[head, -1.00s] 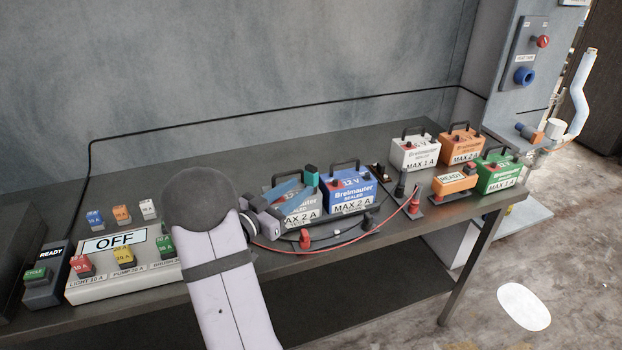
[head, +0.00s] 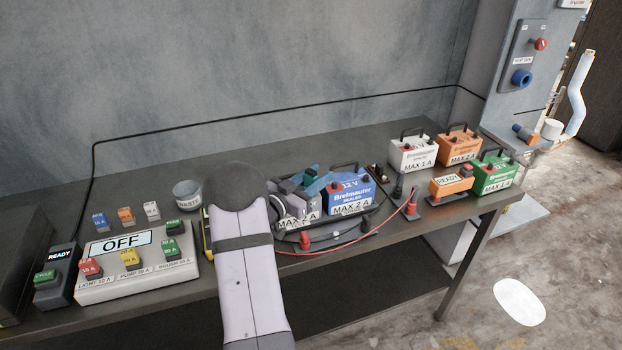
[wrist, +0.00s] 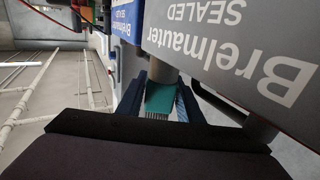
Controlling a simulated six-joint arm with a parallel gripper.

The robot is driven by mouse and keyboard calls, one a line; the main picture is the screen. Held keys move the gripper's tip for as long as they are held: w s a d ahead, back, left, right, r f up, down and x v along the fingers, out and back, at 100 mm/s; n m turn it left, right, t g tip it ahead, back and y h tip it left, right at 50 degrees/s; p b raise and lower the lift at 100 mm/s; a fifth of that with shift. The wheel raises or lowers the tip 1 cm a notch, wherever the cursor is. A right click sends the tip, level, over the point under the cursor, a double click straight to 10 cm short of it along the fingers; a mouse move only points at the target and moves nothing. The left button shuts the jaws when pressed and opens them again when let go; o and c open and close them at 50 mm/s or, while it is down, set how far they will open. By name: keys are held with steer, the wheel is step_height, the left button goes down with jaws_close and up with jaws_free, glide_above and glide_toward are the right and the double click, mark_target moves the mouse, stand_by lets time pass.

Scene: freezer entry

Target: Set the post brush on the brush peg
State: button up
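The post brush (wrist: 160,99), a teal block with pale bristles and a grey round part, sits between the fingers of my gripper (wrist: 167,92) in the wrist view. My gripper appears shut on it. In the head view the teal of the brush (head: 317,186) shows beside my gripper (head: 305,180), above the grey and blue batteries at mid-bench. My forearm and wrist hide part of this area. I cannot make out the brush peg for certain in either view.
The grey battery (head: 296,212) and blue battery (head: 349,193) stand close under my gripper. Black and red clamps (head: 412,205) with a loose red cable lie to the right. A waste cup (head: 187,194) and switch panel (head: 135,272) are at left. The bench's back strip is clear.

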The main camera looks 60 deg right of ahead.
steer(key=shift+s+d, duration=0.2)
steer(key=shift+d, duration=0.4)
steer(key=shift+c, duration=0.4)
steer(key=c, duration=0.7)
steer(key=shift+c, duration=0.2)
step_height(320, 180, up, 10)
steer(key=b, duration=0.1)
steer(key=shift+b, duration=0.35)
steer(key=shift+r, duration=0.2)
